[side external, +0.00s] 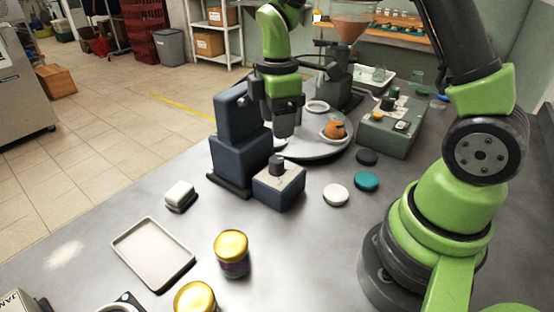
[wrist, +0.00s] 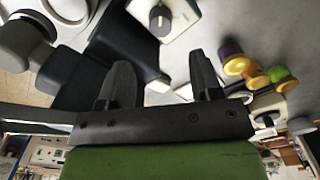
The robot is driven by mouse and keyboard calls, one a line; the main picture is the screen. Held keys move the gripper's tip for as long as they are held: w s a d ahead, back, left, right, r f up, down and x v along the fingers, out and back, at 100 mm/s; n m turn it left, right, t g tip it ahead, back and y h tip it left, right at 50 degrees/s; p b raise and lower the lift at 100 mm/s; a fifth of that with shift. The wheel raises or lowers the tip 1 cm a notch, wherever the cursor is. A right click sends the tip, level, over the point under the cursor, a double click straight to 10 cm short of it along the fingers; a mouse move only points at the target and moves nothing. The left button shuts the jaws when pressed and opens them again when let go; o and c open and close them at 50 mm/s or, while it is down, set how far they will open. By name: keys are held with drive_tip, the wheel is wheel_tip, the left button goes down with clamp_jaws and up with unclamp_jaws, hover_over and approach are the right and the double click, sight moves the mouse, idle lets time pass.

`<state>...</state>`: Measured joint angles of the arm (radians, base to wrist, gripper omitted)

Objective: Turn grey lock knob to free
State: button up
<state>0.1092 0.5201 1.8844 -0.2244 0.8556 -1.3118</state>
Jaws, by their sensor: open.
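A dark grey knob (side external: 276,165) stands on the pale top plate of a small blue-grey box (side external: 279,192) at the front of the dark blue machine. In the wrist view the knob (wrist: 159,17) shows near the top edge, with a light pointer mark on its face. My gripper (side external: 285,130) hangs above and behind the knob, apart from it, beside the dark blue upright. In the wrist view the two fingers of my gripper (wrist: 162,78) are spread with nothing between them. The pointer's lock or free labels are too small to read.
The dark blue upright (side external: 236,112) stands close left of my gripper. A round turntable (side external: 310,148) with an orange-brown item lies behind. A grey-green control box (side external: 391,132) stands right. Loose lids, a tray (side external: 152,254) and yellow-lidded jars (side external: 232,253) lie in front.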

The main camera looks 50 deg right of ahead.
sight(277, 158)
wheel_tip(277, 158, down, 10)
drive_tip(key=shift+r, duration=0.1)
idle(0.4)
drive_tip(key=shift+c, duration=0.4)
drive_tip(key=c, duration=0.8)
drive_tip(key=shift+c, duration=0.2)
